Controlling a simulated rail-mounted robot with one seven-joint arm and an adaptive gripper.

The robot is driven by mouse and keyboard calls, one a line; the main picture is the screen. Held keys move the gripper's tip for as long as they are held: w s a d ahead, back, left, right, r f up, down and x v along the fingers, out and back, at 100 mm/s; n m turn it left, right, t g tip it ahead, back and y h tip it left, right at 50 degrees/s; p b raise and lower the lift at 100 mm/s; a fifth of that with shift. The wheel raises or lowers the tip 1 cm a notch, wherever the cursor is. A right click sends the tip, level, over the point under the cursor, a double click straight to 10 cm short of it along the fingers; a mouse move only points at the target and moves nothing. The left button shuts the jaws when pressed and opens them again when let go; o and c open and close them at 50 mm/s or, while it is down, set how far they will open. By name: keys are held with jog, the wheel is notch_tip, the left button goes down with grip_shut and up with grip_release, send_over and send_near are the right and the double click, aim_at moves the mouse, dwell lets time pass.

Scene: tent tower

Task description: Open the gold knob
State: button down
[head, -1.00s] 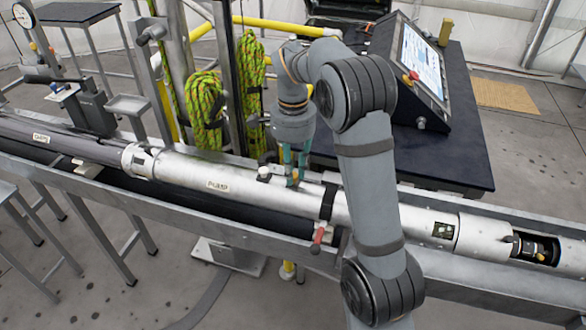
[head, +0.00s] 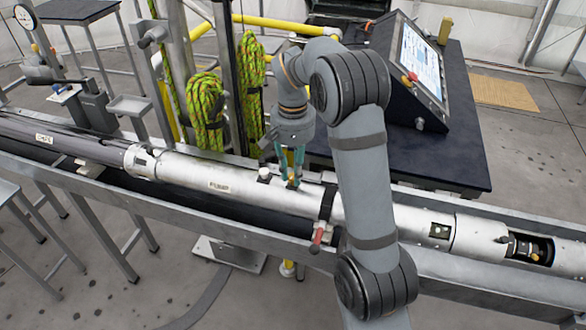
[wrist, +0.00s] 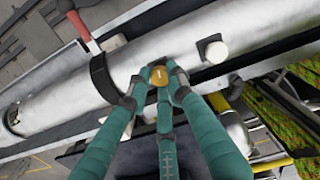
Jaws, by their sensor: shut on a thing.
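The gold knob (wrist: 158,76) sits on the silver pump tube (wrist: 70,98), between my fingertips in the wrist view. My gripper (wrist: 157,82) has teal fingers and is shut on the knob, with a fingertip on either side of it. A small light mark shows on the knob's face. In the head view my gripper (head: 290,184) points down onto the top of the silver tube (head: 205,179); there the knob is mostly hidden by the fingers.
A white cap (head: 264,174) stands on the tube beside my gripper. A black strap with a red-handled clamp (head: 317,238) holds the tube on its metal trough. Green ropes (head: 205,110) hang behind. A console (head: 412,75) stands on a dark table at the right.

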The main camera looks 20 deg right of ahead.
aim_at(293, 176)
jog(key=shift+n+p, duration=0.35)
jog(key=shift+n, duration=1.15)
jog(key=c, duration=1.6)
grip_release()
jog(key=shift+o, duration=0.2)
notch_tip(293, 176, up, 12)
